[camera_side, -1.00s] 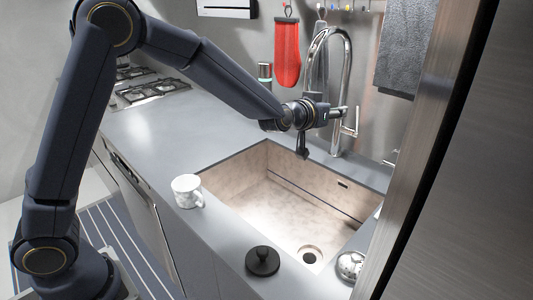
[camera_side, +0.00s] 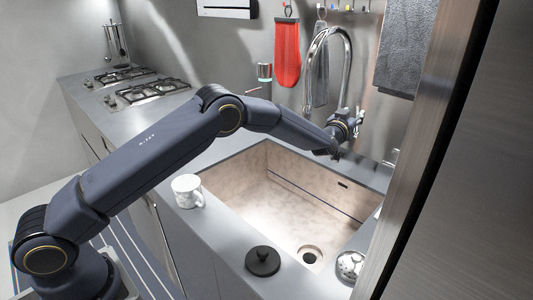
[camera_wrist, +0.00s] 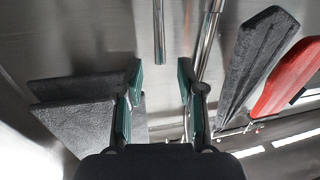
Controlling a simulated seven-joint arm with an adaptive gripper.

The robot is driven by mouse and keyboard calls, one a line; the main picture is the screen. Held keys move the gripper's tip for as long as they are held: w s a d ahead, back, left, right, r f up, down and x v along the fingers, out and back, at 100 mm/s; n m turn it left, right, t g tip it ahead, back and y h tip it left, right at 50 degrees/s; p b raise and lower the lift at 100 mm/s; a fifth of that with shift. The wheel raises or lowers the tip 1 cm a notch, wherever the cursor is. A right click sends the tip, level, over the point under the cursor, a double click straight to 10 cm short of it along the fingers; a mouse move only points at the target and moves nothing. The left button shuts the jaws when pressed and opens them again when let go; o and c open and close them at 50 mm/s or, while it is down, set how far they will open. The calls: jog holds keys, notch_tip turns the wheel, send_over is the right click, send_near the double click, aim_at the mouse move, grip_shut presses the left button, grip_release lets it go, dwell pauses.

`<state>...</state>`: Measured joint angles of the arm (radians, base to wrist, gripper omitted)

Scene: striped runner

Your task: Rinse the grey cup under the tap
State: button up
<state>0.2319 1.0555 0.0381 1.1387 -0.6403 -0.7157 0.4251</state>
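The grey cup (camera_side: 187,191), pale and marbled with a handle, stands upright on the counter at the sink's left front edge. The chrome tap (camera_side: 347,70) arches over the back of the sink; no water shows from it. My gripper (camera_side: 357,120) is at the tap's base, on its lever side, well away from the cup. In the wrist view, my gripper (camera_wrist: 160,78) is open, with its green-padded fingers apart and nothing held. The tap's lever (camera_wrist: 159,32) ends close to the gap between the fingertips. The cup is outside the wrist view.
The sink basin (camera_side: 290,205) looks empty. A black round lid (camera_side: 262,261) and a shiny strainer (camera_side: 349,265) sit on the front rim. A red mitt (camera_side: 287,55) and grey towel (camera_side: 397,50) hang behind.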

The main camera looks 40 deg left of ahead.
aim_at(358, 109)
jog(key=shift+w+a, duration=0.2)
jog(key=shift+w, duration=0.8)
jog(key=shift+w+a, duration=0.15)
jog(key=shift+w, duration=0.85)
jog(key=shift+w+a, duration=0.2)
jog(key=shift+w, duration=0.8)
jog(key=shift+c, duration=0.3)
grip_shut()
